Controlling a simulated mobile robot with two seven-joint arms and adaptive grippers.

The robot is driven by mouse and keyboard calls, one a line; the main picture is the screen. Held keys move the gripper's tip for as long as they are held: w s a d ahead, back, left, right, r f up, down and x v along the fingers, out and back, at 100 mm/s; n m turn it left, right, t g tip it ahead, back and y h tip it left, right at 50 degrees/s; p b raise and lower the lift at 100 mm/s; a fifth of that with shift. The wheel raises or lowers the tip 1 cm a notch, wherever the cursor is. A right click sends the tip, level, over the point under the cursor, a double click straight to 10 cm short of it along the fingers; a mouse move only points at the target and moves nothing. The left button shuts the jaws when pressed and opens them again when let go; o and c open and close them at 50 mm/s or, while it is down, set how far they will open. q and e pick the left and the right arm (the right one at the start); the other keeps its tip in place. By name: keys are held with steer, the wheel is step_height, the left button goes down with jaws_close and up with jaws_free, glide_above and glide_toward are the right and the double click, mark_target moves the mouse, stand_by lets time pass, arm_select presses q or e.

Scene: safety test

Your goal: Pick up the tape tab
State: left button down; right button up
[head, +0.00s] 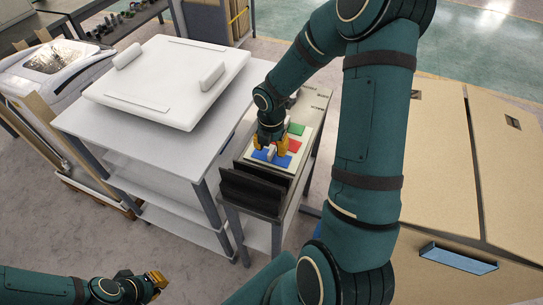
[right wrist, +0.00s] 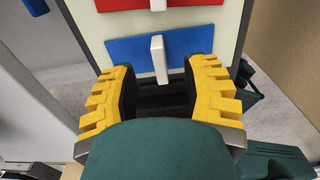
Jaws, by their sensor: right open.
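A white tab (right wrist: 158,62) stands up from a blue rectangle (right wrist: 190,48) on a pale board (right wrist: 232,40). It lies between the yellow fingers of my right gripper (right wrist: 160,95), which is open; the tab's near end reaches toward the gap and no finger touches it that I can see. A second white tab (right wrist: 158,5) is on a red rectangle (right wrist: 120,4) farther up. In the head view my right gripper (head: 270,146) is over the blue rectangle (head: 283,161). My left gripper (head: 157,281) is at the lower left, away from the board; its opening is unclear.
A white table (head: 150,150) with a large white panel (head: 180,75) stands left.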

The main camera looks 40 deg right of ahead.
mark_target(271, 150)
step_height(271, 150, down, 3)
steer(key=shift+d+f+b, duration=0.1)
steer(key=shift+f+b, duration=0.1)
steer(key=shift+b, duration=0.2)
jaws_close()
steer(key=shift+r, duration=0.1)
